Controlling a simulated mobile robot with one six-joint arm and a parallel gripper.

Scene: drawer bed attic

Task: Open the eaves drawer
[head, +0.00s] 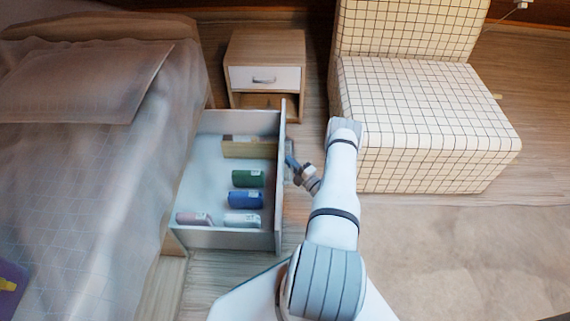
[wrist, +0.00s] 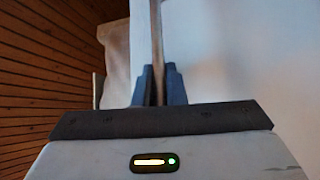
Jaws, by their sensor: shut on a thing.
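The eaves drawer (head: 262,240) stands pulled out to the right from under the bed, and its inside shows from above. Its white front panel (head: 280,190) is on the right side. Rolled cloths in green (head: 248,178), blue (head: 246,200), white and pink lie inside, with a tan box (head: 248,147) at the far end. My gripper (head: 291,162) is at the outer face of the front panel. In the wrist view its blue fingers (wrist: 160,84) are closed on a thin upright strip (wrist: 157,45), which looks like the drawer handle. The head view does not show the handle clearly.
The bed (head: 95,190) is on the left. A wooden nightstand (head: 266,50) with a white drawer stands behind the open drawer. A checkered chair (head: 430,110) is to the right, close to my arm. Carpet and floor (head: 470,250) are clear at the lower right.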

